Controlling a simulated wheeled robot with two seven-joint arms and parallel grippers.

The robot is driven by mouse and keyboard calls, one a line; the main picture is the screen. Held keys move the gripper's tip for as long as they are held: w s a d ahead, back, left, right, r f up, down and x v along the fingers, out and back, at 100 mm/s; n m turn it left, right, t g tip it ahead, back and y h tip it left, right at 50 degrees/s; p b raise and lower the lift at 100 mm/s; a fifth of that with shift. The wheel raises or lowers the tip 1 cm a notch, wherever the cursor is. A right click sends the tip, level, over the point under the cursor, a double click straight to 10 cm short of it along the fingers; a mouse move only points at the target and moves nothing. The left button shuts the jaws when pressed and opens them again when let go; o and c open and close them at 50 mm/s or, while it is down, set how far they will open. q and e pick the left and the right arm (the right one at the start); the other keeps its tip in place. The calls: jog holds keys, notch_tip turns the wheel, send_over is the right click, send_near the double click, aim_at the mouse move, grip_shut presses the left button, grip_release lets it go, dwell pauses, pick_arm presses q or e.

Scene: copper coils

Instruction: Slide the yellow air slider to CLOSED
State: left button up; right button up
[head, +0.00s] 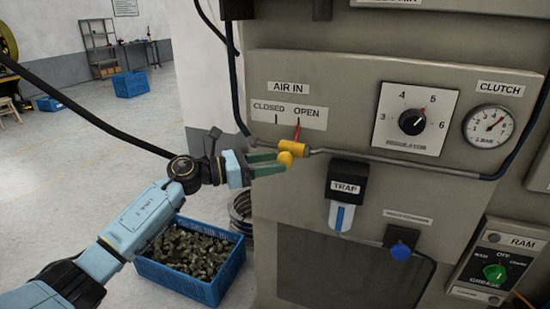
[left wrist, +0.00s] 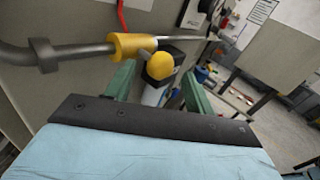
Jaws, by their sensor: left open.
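The yellow air slider (head: 292,149) sits on a grey pipe under the AIR IN label, with a rounded yellow knob (head: 285,159) toward me. Its red pointer (head: 297,130) stands below OPEN on the CLOSED/OPEN plate (head: 289,115). My left gripper (head: 268,164) is open at the slider, its green fingers reaching the knob from the left. In the left wrist view the knob (left wrist: 160,66) shows between the two fingers (left wrist: 157,88). I cannot tell whether either finger touches it. My right gripper is not in view.
The TRAP unit (head: 346,185) hangs right of and below the slider. A regulator dial (head: 412,122) and a gauge (head: 489,127) are farther right. A blue crate of dark pieces (head: 186,280) stands on the floor below my left arm. A dark hose runs down left of the plate.

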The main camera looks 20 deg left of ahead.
pick_arm(q)
jog(key=shift+w+d, duration=0.45)
jog(key=shift+d, duration=0.15)
